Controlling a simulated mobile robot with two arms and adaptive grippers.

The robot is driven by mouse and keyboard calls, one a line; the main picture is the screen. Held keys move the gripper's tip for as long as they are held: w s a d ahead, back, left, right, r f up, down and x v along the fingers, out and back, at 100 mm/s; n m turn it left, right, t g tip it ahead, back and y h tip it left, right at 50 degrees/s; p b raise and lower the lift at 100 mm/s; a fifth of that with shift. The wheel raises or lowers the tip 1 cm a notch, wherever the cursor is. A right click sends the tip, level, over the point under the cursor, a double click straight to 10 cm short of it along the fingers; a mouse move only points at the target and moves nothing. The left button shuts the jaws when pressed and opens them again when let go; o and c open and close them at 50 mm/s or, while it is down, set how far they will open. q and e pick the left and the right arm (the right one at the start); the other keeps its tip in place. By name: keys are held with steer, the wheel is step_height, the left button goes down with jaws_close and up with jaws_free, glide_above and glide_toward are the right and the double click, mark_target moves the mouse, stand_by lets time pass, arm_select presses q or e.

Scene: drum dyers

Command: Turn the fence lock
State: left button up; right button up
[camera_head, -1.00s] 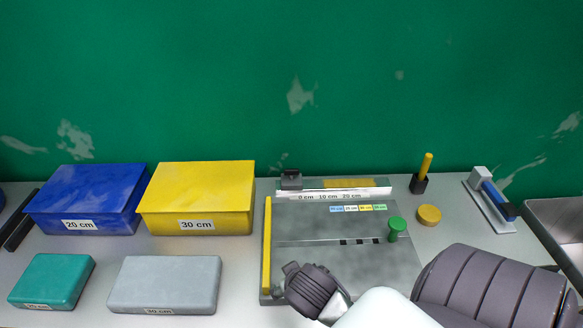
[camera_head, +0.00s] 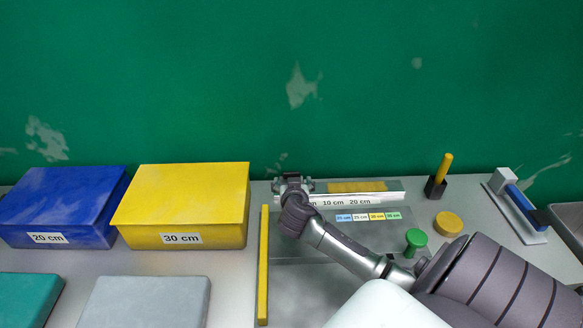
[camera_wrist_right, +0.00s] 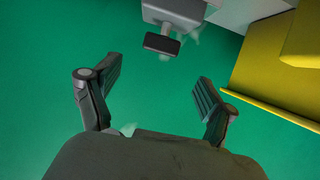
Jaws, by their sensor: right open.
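The fence lock shows in the right wrist view as a grey block with a dark knob (camera_wrist_right: 162,44), at the top middle. The fence (camera_head: 350,198), with a white scale strip and yellow part, lies at the back of the grey plate. My right gripper (camera_head: 292,181) is at the fence's left end in the head view and largely hides the lock. In the right wrist view, its two fingers are spread and empty, with the knob ahead, beyond and between them. I cannot tell the exact gap. My left gripper is not in view.
A blue box (camera_head: 62,207) and a yellow box (camera_head: 185,205) stand left of the plate. A yellow bar (camera_head: 264,265) runs along the plate's left edge. A green knob (camera_head: 416,238), yellow disc (camera_head: 448,223) and yellow-handled tool (camera_head: 441,175) stand right. The green wall (camera_head: 200,80) is close behind.

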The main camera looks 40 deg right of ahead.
mark_target(292, 174)
steer(key=x, duration=0.4)
steer(key=shift+d, duration=0.1)
steer(key=x, duration=0.4)
steer(key=shift+f+p, duration=0.1)
steer(key=shift+p, duration=0.3)
steer(key=shift+w+d+f, duration=0.2)
steer(key=shift+w+f, duration=0.05)
steer(key=shift+w, duration=0.1)
steer(key=shift+c, duration=1)
steer(key=c, duration=1)
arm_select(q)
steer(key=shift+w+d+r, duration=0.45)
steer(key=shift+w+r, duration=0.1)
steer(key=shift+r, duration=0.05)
